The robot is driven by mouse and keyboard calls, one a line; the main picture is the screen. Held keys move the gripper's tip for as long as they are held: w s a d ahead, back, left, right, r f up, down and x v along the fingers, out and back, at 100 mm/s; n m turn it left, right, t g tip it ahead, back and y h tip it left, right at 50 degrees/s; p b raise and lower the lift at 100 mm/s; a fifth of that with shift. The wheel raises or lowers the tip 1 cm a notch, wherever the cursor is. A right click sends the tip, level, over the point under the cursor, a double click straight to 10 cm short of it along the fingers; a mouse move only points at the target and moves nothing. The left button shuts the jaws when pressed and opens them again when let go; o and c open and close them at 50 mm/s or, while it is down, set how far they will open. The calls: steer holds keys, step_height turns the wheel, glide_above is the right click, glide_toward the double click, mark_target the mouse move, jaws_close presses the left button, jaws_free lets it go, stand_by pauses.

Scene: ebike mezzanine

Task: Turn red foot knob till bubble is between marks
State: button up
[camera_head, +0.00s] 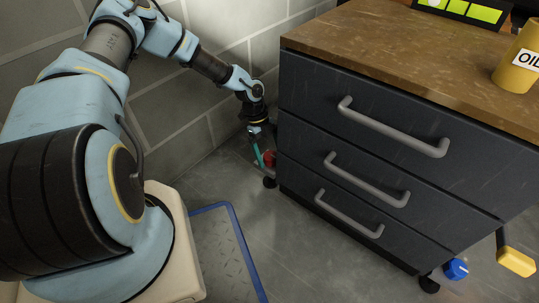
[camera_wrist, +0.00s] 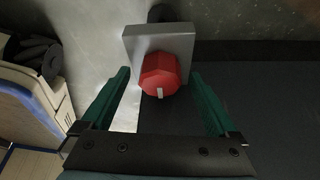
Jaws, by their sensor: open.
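The red foot knob (camera_head: 269,158) is low at the cabinet's far left corner, partly hidden by my gripper (camera_head: 259,154). In the wrist view the faceted red knob (camera_wrist: 158,72) has a pale mark and sits against a grey block (camera_wrist: 140,39). My gripper (camera_wrist: 160,80) is open, its green fingers on either side of the knob with gaps visible; contact is not seen. A black level (camera_head: 459,9) with yellow-green windows is on the cabinet top, cut off by the frame edge. A pale round spot shows at its left window; the marks are too small to read.
The dark cabinet (camera_head: 385,130) with three handles stands right of my arm. A yellow oil can (camera_head: 519,62) is on top. A blue knob (camera_head: 455,269) and a yellow-ended lever (camera_head: 516,262) are at the lower right. A block wall is close behind my gripper.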

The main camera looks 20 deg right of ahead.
steer(key=c, duration=1.4)
steer(key=shift+o, duration=0.2)
steer(key=shift+r+n+p, duration=0.1)
steer(key=shift+n+p, duration=0.2)
steer(key=n+t+h+p, duration=0.1)
steer(key=n+p, duration=0.2)
steer(key=shift+a+r, duration=0.15)
steer(key=n+t+p, duration=0.1)
steer(key=n+p, duration=0.1)
steer(key=n, duration=0.1)
steer(key=n+t+h+p, duration=0.1)
steer(key=n+p, duration=0.1)
steer(key=n, duration=0.1)
steer(key=shift+s+n+h, duration=0.2)
steer(key=shift+n+h, duration=0.1)
steer(key=n+t+p, duration=0.1)
steer(key=n+p, duration=0.1)
steer(key=n+t+p, duration=0.1)
steer(key=n, duration=0.2)
steer(key=shift+s+p, duration=0.1)
steer(key=shift+p, duration=0.25)
steer(key=shift+f+n+t+p, duration=0.1)
steer(key=shift+n+t+p, duration=0.35)
steer(key=shift+n, duration=0.75)
steer(key=shift+f+n+t+p, duration=0.1)
steer(key=shift+n+t+p, duration=0.35)
steer(key=shift+n, duration=0.75)
